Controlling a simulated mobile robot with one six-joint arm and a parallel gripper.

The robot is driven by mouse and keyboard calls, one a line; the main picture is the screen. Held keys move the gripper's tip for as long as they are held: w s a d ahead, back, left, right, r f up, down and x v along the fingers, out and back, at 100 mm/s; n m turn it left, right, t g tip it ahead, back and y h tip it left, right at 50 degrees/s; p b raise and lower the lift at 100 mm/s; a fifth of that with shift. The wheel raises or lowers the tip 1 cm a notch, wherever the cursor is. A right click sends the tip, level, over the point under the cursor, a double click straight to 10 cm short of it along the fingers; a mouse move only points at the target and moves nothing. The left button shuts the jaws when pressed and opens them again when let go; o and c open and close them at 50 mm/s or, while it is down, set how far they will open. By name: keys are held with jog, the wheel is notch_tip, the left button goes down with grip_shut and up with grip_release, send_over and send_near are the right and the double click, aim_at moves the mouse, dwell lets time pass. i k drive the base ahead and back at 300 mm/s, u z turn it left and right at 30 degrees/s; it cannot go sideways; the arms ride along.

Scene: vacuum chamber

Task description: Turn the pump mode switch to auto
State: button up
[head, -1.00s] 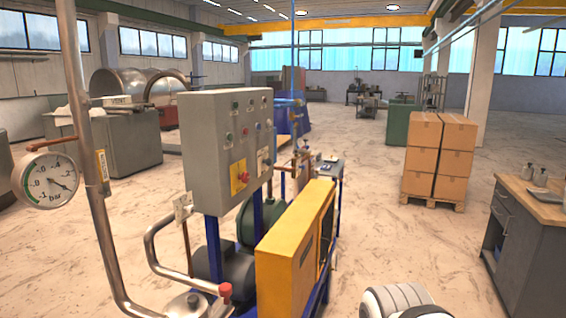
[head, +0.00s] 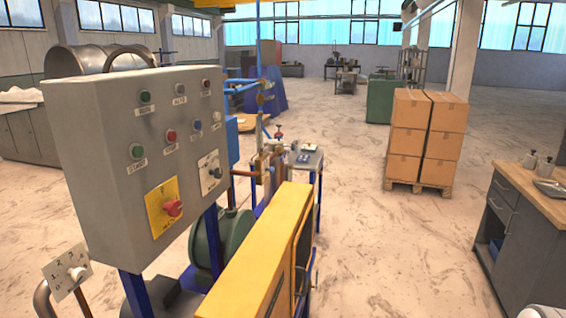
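A grey control panel (head: 110,150) fills the left of the head view, its front turned to the right. On its lower right is a white plate with a dark rotary knob (head: 213,172); its markings are too small to read. A label (head: 180,100) that seems to read AUTO sits under a small indicator near the top. A red rotary handle on a yellow plate (head: 164,207) is at the lower left of the front. A separate white dial plate (head: 68,271) with a pale knob and number marks stands below the panel. My gripper is not in view.
A yellow cabinet (head: 262,250) stands low in front of the panel, with a green motor (head: 222,240) behind it. Stacked cartons (head: 424,140) on a pallet and a workbench (head: 530,230) are at right. Open floor (head: 385,260) lies between.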

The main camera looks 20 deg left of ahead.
aim_at(217, 173)
jog(key=u, duration=0.25)
jog(key=i, duration=1.25)
jog(key=u, duration=0.95)
jog(key=k, duration=0.7)
jog(key=u, duration=0.15)
jog(key=i, duration=0.8)
jog(key=z, duration=0.1)
